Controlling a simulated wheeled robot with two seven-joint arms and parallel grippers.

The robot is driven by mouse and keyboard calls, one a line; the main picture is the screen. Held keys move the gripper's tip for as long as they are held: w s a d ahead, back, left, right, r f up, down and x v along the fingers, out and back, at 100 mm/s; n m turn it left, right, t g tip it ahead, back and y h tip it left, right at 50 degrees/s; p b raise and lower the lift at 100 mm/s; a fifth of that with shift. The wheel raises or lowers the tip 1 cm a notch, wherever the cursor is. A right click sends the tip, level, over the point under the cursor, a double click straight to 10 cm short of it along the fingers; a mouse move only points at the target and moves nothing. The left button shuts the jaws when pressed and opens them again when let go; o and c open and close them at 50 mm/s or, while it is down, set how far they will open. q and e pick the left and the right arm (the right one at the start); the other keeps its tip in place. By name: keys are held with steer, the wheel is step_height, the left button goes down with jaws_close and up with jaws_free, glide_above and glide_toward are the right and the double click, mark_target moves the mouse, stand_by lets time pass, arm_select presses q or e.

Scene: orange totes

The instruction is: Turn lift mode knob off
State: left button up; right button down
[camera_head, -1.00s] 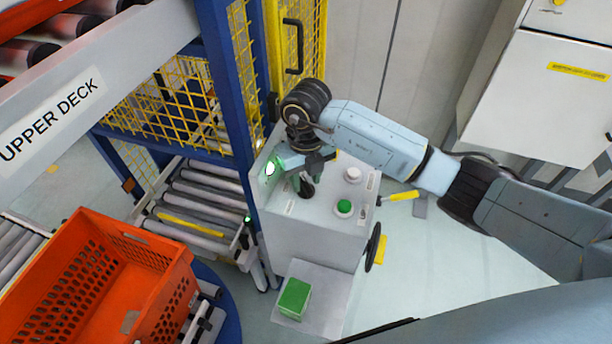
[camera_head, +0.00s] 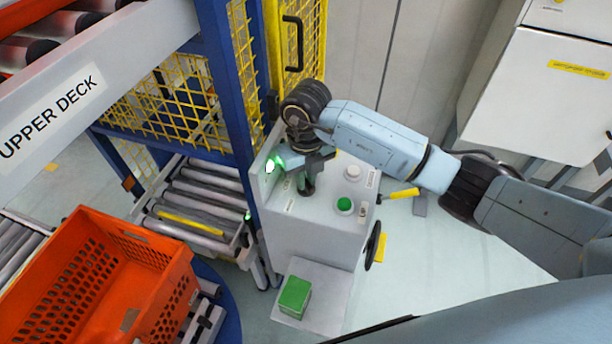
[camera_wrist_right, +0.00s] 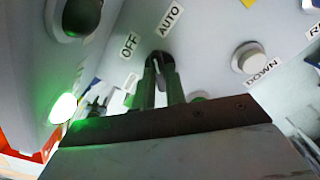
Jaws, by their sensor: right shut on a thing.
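The lift mode knob (camera_wrist_right: 160,57) is a dark knob on the grey control panel (camera_head: 322,205), with OFF (camera_wrist_right: 130,45) and AUTO (camera_wrist_right: 170,18) labels by it in the right wrist view. My right gripper (camera_wrist_right: 160,80) is shut on the knob, its two dark fingers close together over it. In the head view my right gripper (camera_head: 306,185) reaches down to the panel top, and the wrist covers part of the knob. The knob's pointing direction is hidden by the fingers. My left gripper is not in view.
A white button (camera_head: 353,172) and a green button (camera_head: 344,204) stand right of the knob. A green lamp (camera_head: 270,166) glows at the panel's left. A yellow-handled lever (camera_head: 404,193) sticks out right. An orange tote (camera_head: 150,249) stands at lower left.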

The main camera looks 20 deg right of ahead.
steer(key=n+b, duration=0.3)
steer(key=n, duration=0.1)
steer(key=shift+d+f+b, duration=0.1)
steer(key=shift+f+b, duration=0.05)
steer(key=shift+b, duration=0.15)
steer(key=shift+n+b, duration=1)
steer(key=shift+n, duration=0.1)
steer(key=shift+n+b, duration=1)
steer(key=shift+n, duration=0.1)
steer(key=shift+r, duration=0.2)
steer(key=c, duration=1.4)
jaws_free()
steer(key=shift+c, duration=0.2)
step_height(320, 180, up, 13)
steer(key=b, duration=0.1)
steer(key=shift+r, duration=0.2)
